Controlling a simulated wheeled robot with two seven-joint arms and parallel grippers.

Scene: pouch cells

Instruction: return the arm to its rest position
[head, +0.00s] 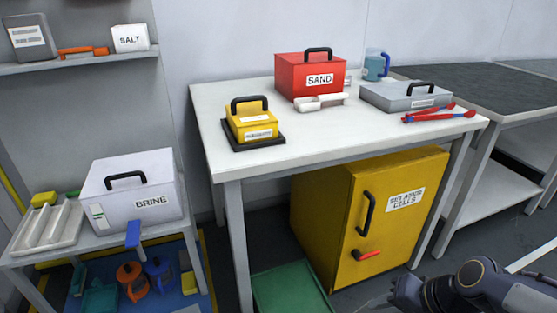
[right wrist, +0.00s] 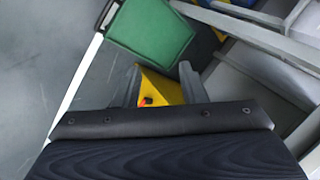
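My right arm (head: 475,288) comes in at the lower right corner of the head view, low in front of the yellow cabinet; its gripper cannot be made out there. In the right wrist view my right gripper (right wrist: 161,78) has its two grey fingers apart, with nothing held between them. The yellow cabinet (head: 323,200) shows behind the fingers in the wrist view (right wrist: 158,86), with its small red latch. My left arm and gripper are in neither view.
A white table (head: 330,145) bears a red SAND box (head: 293,78), a yellow box (head: 250,125), a grey case (head: 390,100) and red-blue tongs (head: 440,113). A green bin (head: 292,290) stands on the floor. A BRINE box (head: 130,195) is at left.

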